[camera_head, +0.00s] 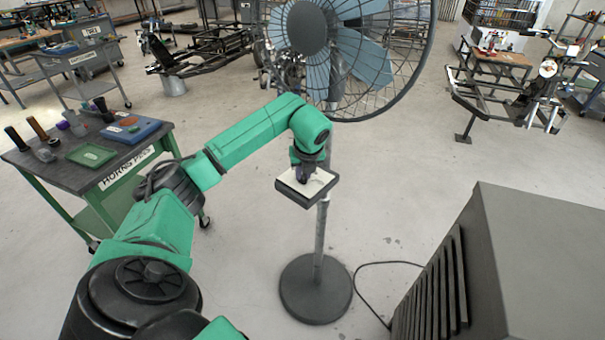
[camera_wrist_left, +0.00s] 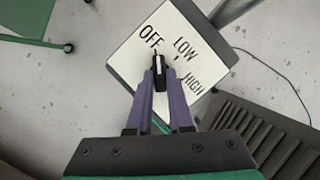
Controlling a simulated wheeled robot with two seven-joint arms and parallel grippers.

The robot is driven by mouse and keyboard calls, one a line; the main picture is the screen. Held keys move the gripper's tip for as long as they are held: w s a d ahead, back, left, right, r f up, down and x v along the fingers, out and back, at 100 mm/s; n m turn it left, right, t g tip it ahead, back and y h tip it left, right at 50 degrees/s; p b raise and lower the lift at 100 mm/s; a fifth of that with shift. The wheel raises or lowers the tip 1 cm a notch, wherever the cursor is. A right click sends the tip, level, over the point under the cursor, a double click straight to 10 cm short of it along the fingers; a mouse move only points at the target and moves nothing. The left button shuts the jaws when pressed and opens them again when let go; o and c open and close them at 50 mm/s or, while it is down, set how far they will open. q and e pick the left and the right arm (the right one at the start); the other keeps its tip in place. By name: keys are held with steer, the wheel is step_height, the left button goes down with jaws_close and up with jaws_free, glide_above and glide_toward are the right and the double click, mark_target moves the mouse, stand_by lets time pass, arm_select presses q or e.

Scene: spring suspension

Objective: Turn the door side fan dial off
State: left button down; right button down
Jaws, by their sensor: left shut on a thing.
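The fan (camera_head: 340,50) stands on a pole with a round dark base (camera_head: 315,288). Its dial panel (camera_head: 318,187) is a white-faced box with a dark rim on the pole. In the left wrist view the panel (camera_wrist_left: 128,62) reads OFF, LOW and HIGH around a black dial knob (camera_wrist_left: 160,72). The knob's tip points up the picture, near OFF and LOW; its exact setting is hard to tell. My left gripper (camera_wrist_left: 160,78) has its purple fingers shut on the knob, one on each side. In the head view my left gripper (camera_head: 307,170) covers the knob. My right gripper is out of view.
A green work cart (camera_head: 95,180) with tools stands at the left. A large dark louvred cabinet (camera_head: 530,260) fills the lower right. A black cable (camera_head: 385,264) lies on the floor between the fan base and cabinet. Open floor surrounds the fan base.

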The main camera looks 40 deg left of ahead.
arm_select(q)
steer(key=shift+w+n, duration=0.1)
steer(key=shift+n, duration=0.6)
steer(key=c, duration=0.8)
jaws_free()
steer(key=shift+g, duration=0.3)
